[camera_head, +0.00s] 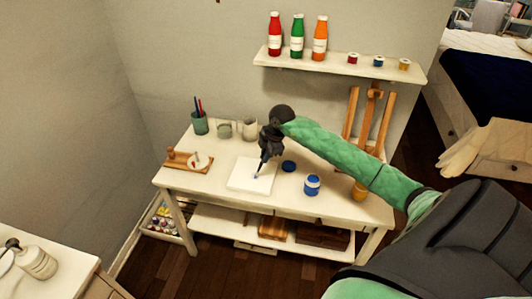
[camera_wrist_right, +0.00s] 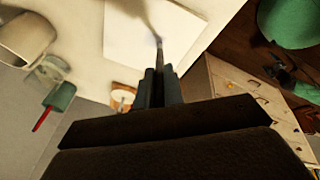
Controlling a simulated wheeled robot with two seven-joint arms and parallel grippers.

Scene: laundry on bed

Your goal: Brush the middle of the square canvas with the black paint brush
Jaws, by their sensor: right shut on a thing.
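The white square canvas (camera_head: 250,178) lies flat on the white table. My right gripper (camera_head: 268,152) hangs over the canvas, pointing down, and is shut on the black paint brush (camera_head: 260,168). The brush tip is at about the middle of the canvas, at a small bluish mark. I cannot tell for sure whether the tip touches it. In the right wrist view the brush (camera_wrist_right: 159,52) sticks out from the closed fingers (camera_wrist_right: 159,84) toward the canvas (camera_wrist_right: 130,35). My left gripper is not in view.
A blue paint jar (camera_head: 312,186) and a dark blue lid (camera_head: 289,166) stand right of the canvas. A wooden board (camera_head: 188,162) lies to the left. A green cup with brushes (camera_head: 200,124) and jars (camera_head: 224,129) stand behind. A wooden easel (camera_head: 369,120) is at the right.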

